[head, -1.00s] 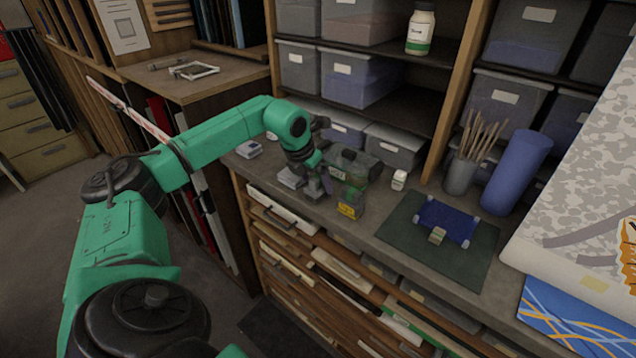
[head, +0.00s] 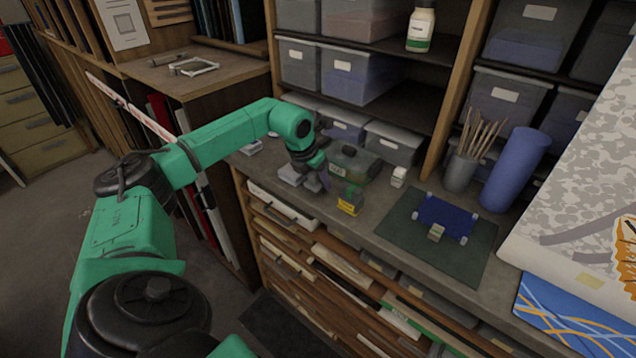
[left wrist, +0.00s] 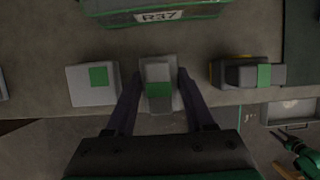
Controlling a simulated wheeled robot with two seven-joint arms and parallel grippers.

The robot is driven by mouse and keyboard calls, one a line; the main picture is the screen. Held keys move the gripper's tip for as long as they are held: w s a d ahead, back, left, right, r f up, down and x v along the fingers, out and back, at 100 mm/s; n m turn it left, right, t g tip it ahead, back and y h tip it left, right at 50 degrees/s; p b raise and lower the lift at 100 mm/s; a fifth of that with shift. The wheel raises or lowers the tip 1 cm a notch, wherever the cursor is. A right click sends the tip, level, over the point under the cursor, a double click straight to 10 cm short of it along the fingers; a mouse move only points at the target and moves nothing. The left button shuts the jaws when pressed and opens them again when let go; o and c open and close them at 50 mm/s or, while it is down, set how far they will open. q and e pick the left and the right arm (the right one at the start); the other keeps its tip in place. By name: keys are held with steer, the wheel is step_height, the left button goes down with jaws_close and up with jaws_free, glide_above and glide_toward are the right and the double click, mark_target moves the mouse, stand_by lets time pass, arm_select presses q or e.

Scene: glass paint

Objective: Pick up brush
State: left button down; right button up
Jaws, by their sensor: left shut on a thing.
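Several paint brushes (head: 482,133) stand bristle or handle up in a grey cup (head: 460,174) at the back right of the counter. My left gripper (head: 318,184) is far to the left of the cup, low over the counter. In the left wrist view its two dark fingers (left wrist: 158,92) are on either side of a grey block with a green patch (left wrist: 158,76), and it is shut on this block.
A similar grey block (left wrist: 92,84) lies left of the held one, and a dark and yellow block (head: 350,202) lies right. A green case (head: 354,166) stands behind. A blue piece (head: 446,214) lies on a dark green mat (head: 400,235); a blue roll (head: 515,170) stands beside the cup.

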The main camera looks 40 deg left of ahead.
arm_select(q)
step_height(320, 180, up, 7)
steer(key=shift+w+r+b, duration=0.1)
steer(key=shift+r+b, duration=0.1)
steer(key=shift+b, duration=0.55)
step_height(320, 180, up, 12)
steer(key=shift+f+p, duration=0.2)
steer(key=shift+p, duration=0.1)
